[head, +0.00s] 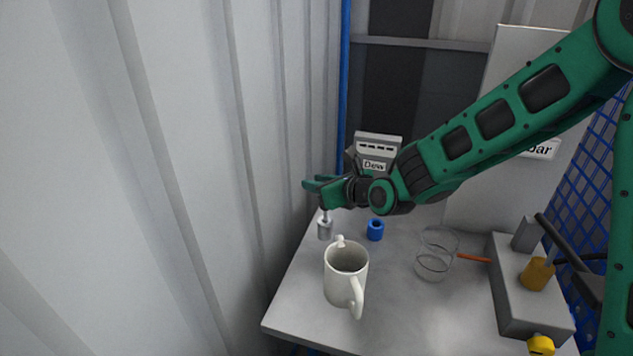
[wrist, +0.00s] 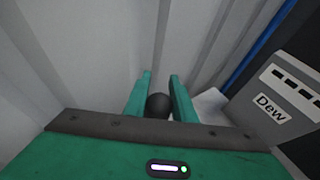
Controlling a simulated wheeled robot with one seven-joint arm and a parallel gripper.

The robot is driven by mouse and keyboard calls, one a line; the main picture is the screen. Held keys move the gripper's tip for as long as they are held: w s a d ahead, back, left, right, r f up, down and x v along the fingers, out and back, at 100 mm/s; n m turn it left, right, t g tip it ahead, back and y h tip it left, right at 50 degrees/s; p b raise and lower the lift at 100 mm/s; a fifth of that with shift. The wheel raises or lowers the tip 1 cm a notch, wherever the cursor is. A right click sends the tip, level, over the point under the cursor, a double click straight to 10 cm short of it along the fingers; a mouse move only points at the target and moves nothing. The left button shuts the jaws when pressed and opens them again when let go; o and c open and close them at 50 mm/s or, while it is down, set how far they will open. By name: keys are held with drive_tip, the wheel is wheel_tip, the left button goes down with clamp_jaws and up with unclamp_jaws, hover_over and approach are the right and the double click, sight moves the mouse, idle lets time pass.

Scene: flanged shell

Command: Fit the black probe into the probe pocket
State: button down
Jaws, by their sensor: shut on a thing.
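My gripper (head: 314,191) is at the left of the table, in front of and left of the grey box labelled Dew (head: 378,143). In the wrist view its two green fingers (wrist: 160,82) are closed on a dark rounded thing (wrist: 158,106), which looks like the black probe. Below the fingers in the head view is a silver cylinder (head: 325,230) with a thin stem at its top. I cannot tell if it hangs from the grip or stands on the table. The Dew box also shows in the wrist view (wrist: 270,132), right of the fingers. I cannot make out the probe pocket.
A white mug (head: 345,275), a blue ring-shaped piece (head: 375,230) and a clear glass (head: 432,266) stand on the grey table (head: 395,315). A grey block (head: 515,305) with a brass cylinder is at right. A corrugated wall (head: 180,180) is close on the left.

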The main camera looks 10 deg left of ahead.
drive_tip(key=shift+f, duration=2.15)
drive_tip(key=c, duration=1.4)
unclamp_jaws()
drive_tip(key=v, duration=1)
drive_tip(key=shift+s+d, duration=0.2)
drive_tip(key=shift+d, duration=0.05)
drive_tip(key=shift+s, duration=0.1)
